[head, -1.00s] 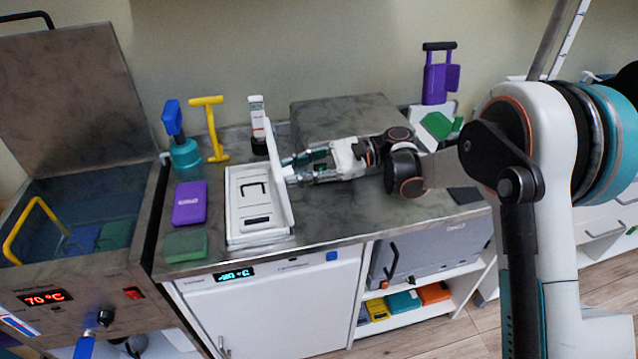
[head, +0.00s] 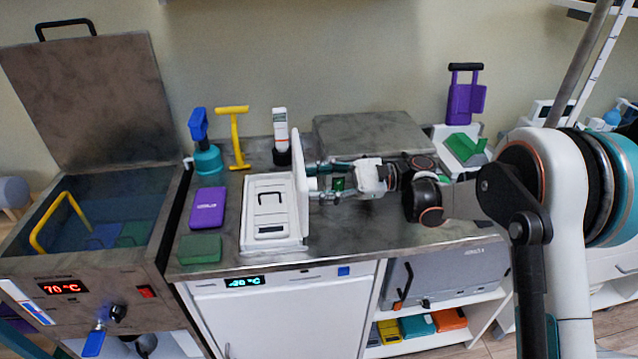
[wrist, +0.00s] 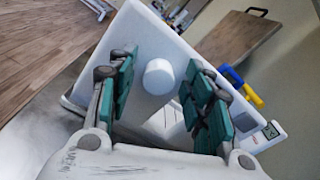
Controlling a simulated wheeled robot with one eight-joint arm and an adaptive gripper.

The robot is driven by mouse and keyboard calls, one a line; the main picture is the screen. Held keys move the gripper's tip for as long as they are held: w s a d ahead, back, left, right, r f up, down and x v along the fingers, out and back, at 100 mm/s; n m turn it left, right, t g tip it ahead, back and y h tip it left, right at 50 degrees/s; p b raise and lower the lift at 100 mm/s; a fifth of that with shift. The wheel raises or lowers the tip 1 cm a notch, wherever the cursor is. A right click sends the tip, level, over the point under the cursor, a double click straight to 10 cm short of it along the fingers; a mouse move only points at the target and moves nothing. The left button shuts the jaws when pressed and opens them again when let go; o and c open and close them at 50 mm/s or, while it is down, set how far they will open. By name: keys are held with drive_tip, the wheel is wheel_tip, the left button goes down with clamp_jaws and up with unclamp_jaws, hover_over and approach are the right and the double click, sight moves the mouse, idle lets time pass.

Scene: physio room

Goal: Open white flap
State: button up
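The white flap (head: 299,190) stands about upright along the right side of a shallow white box (head: 247,215) on the counter. The box is uncovered, and a black handle and a dark slot show inside it. My gripper (head: 319,182) is on the right of the flap, pointing left at its outer face. In the wrist view, the flap (wrist: 150,35) fills the space ahead, with a round white knob (wrist: 158,77) on it. My gripper (wrist: 160,84) is open, its green-padded fingers on either side of the knob with gaps showing. Whether the fingertips touch the flap is unclear.
A purple box (head: 207,208) and green block (head: 199,248) lie left of the white box. A teal-and-blue bottle (head: 207,158), a yellow T-shaped tool (head: 235,140) and a white device (head: 281,135) stand behind. A grey slab (head: 370,134) is behind my gripper. An open heated bath (head: 90,215) is left.

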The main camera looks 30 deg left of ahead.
drive_tip(key=shift+d, duration=0.1)
drive_tip(key=v, duration=1.1)
drive_tip(key=shift+w+d, duration=0.25)
drive_tip(key=shift+d, duration=0.1)
